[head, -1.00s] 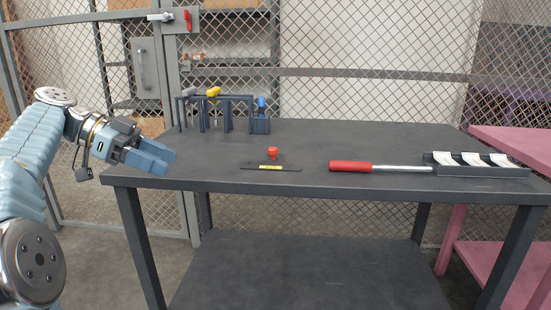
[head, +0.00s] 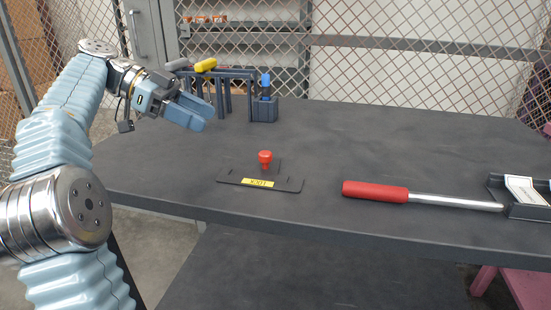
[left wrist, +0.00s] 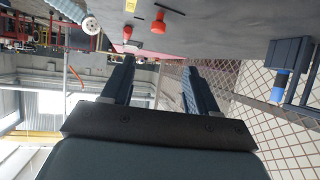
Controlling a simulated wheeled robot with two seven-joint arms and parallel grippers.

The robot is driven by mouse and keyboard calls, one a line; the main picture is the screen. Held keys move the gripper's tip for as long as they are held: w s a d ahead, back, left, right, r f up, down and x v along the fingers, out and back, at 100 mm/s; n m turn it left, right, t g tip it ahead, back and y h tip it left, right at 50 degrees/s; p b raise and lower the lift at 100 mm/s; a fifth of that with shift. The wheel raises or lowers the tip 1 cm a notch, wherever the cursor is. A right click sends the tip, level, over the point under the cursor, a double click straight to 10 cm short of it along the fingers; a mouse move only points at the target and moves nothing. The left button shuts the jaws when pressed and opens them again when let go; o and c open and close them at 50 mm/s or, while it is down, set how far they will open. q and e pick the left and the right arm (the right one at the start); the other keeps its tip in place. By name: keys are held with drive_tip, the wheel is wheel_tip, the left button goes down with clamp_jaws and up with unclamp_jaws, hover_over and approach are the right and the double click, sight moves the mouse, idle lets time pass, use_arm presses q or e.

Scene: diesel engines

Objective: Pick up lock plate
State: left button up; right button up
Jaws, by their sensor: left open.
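The lock plate (head: 235,178) is a flat black plate with a yellow label and an upright red knob (head: 265,158). It lies on the dark table (head: 340,137) near its front edge, left of centre in the head view. My left gripper (head: 205,113) is open and empty above the table's left part, up and to the left of the plate and apart from it. Its two fingers (left wrist: 157,72) also show in the left wrist view, with nothing between them. Small red parts show at the top of that view. My right gripper is not in view.
A red-handled bar tool (head: 375,191) lies right of the plate, its shaft reaching a dark tray (head: 525,210). A dark rack (head: 226,75) with yellow and blue-topped items stands behind my left gripper. A mesh fence (head: 400,65) runs behind the table. The table's middle is clear.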

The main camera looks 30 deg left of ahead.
use_arm(q)
drive_tip(key=b, duration=0.2)
approach(263, 153)
drive_tip(key=w+d, duration=0.1)
drive_tip(key=w+d+f, duration=0.1)
drive_tip(key=shift+d, duration=0.35)
drive_tip(key=x, duration=0.5)
drive_tip(key=shift+s+f, duration=0.25)
drive_tip(key=shift+f, duration=0.15)
clamp_jaws()
